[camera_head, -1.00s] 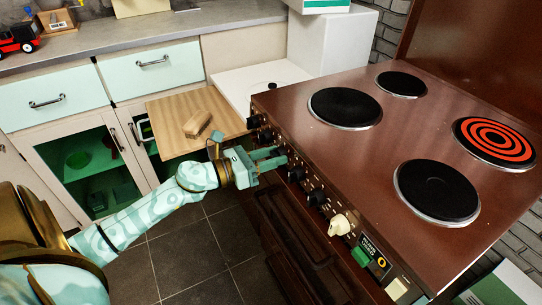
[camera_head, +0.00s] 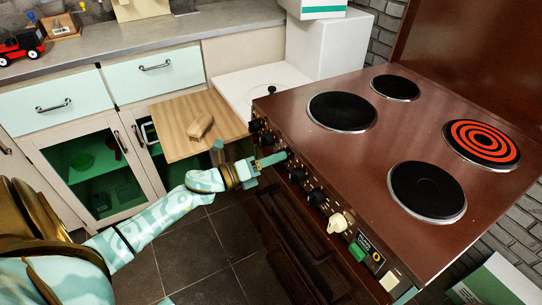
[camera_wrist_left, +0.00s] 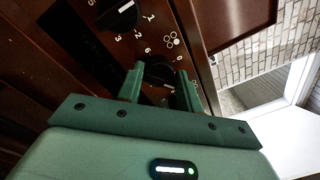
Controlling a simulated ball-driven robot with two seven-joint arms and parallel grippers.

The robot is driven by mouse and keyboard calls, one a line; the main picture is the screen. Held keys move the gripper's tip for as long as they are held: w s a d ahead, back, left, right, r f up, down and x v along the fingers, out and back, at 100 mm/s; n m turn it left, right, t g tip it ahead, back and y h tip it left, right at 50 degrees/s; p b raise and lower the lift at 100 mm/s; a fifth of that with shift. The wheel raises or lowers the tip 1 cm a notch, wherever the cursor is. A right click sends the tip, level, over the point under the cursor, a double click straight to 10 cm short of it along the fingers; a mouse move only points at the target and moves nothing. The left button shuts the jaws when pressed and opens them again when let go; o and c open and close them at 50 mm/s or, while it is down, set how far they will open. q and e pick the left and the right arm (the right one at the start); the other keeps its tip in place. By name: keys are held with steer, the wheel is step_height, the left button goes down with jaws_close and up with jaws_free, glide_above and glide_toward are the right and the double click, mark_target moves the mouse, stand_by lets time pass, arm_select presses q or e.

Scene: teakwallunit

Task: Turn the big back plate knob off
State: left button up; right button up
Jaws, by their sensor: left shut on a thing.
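The brown stove (camera_head: 370,140) has a row of knobs along its front panel. My left gripper (camera_head: 280,158) is at this panel. In the left wrist view its two fingers (camera_wrist_left: 161,82) are on either side of a black knob (camera_wrist_left: 160,70) and shut on it. The fingers partly hide this knob, and the head view barely shows it. One plate (camera_head: 482,144) has glowing orange-red rings; the other plates are black. My right gripper is not in view.
The tiled floor (camera_head: 200,255) below is clear.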

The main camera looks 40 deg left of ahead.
arm_select(q)
steer(key=n+p, duration=0.2)
steer(key=n, duration=0.3)
steer(key=n+y+p, duration=0.1)
steer(key=n+p, duration=0.2)
steer(key=n, duration=0.3)
steer(key=shift+f+t, duration=0.2)
steer(key=shift+t, duration=0.1)
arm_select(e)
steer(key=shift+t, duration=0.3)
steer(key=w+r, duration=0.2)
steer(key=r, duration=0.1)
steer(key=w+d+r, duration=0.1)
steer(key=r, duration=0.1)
arm_select(q)
steer(key=shift+s, duration=0.1)
steer(key=shift+f, duration=0.15)
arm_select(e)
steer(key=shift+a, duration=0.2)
arm_select(q)
steer(key=o, duration=0.9)
